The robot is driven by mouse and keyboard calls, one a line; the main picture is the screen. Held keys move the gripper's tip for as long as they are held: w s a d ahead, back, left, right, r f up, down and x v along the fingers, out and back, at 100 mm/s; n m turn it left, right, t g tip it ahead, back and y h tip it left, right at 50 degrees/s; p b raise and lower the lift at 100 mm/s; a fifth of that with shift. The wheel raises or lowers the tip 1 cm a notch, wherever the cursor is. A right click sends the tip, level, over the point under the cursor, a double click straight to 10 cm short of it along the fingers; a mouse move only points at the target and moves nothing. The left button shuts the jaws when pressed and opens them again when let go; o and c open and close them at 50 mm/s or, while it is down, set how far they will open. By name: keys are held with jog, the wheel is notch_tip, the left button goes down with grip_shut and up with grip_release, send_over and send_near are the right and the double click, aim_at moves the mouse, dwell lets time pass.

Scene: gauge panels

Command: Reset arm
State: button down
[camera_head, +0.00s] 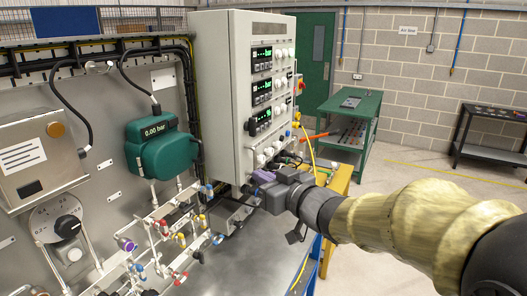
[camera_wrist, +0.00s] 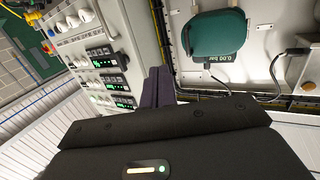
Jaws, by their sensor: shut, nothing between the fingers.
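My gripper (camera_head: 253,183) is at the end of my arm, which reaches in from the right in the head view. It is in front of the lower part of the grey control cabinet (camera_head: 222,100). In the wrist view my gripper's dark fingers (camera_wrist: 158,84) are together and empty. They point toward the gap between the cabinet (camera_wrist: 145,40) and the green gauge (camera_wrist: 216,35). I cannot tell whether the fingertips touch anything.
The green gauge (camera_head: 157,146) reads 0.00 bar on the metal back panel. Valves and pipes (camera_head: 175,235) with coloured handles stand below it. A yellow stand (camera_head: 340,180) is close to my arm. A green workbench (camera_head: 352,120) is behind, with open floor at right.

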jog(key=s+d+f+m+g+h, duration=0.2)
jog(key=d+f+m+h, duration=0.3)
jog(key=d+f+h, duration=0.55)
jog(key=s+d+f+m+g, duration=0.1)
jog(key=s+d+f+g, duration=0.2)
jog(key=s+f, duration=0.4)
jog(key=s+d+f+m+g, duration=0.2)
jog(key=s+f+g, duration=0.3)
jog(key=s+f, duration=0.3)
jog(key=shift+s+d+f+h, duration=0.25)
jog(key=shift+s+d+h, duration=0.1)
jog(key=shift+d, duration=0.55)
jog(key=shift+w, duration=0.15)
jog(key=c, duration=2.2)
grip_release()
